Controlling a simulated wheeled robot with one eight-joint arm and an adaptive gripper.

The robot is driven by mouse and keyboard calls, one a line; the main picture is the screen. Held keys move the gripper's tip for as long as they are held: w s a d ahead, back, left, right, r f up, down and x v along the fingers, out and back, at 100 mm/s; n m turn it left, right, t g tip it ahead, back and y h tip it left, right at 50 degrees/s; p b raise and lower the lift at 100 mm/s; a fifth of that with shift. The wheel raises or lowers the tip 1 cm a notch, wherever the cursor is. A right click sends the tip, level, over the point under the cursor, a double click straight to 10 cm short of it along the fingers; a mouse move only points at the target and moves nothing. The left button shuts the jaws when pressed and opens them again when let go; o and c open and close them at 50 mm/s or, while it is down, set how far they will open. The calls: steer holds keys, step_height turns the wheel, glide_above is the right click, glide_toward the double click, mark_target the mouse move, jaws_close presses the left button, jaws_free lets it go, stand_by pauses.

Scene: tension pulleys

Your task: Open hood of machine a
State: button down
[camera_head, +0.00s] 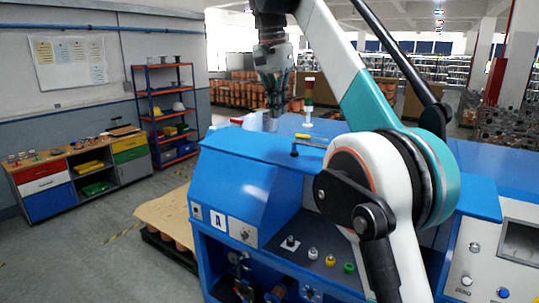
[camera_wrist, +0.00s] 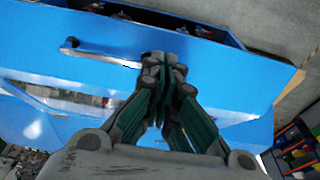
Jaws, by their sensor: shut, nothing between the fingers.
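Machine A is a blue machine with a white "A" label (camera_head: 219,222) on its front. Its blue hood (camera_head: 236,178) has a sloping front face and appears to be down over the machine. A dark bent handle with a yellow part (camera_head: 309,140) sits at the hood's top right, and a red piece (camera_head: 236,121) at its top left. My gripper (camera_head: 271,108) is shut and empty, pointing down behind the hood's top edge. In the wrist view my gripper (camera_wrist: 165,68) is over the blue surface (camera_wrist: 210,82), beside a grey bar (camera_wrist: 100,56); contact cannot be told.
A signal light (camera_head: 308,98) stands behind. My arm hides much of the machine's right side. A cabinet (camera_head: 70,177) and an orange shelf rack (camera_head: 167,120) stand left, with open floor before them.

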mark_target(282, 161)
steer(key=f, duration=0.4)
steer(key=w+d+f, duration=0.1)
steer(key=f, duration=0.3)
steer(key=f+b, duration=0.1)
steer(key=f, duration=0.4)
steer(key=shift+w+d, duration=0.15)
steer(key=shift+w, duration=0.25)
step_height(282, 161, down, 18)
steer(key=s+a+t+h+b, duration=0.2)
steer(key=b, duration=0.9)
steer(key=shift+s+r+t+b, duration=0.15)
steer(key=shift+s+t+b, duration=0.05)
steer(key=shift+t+b, duration=0.1)
steer(key=shift+d, duration=0.1)
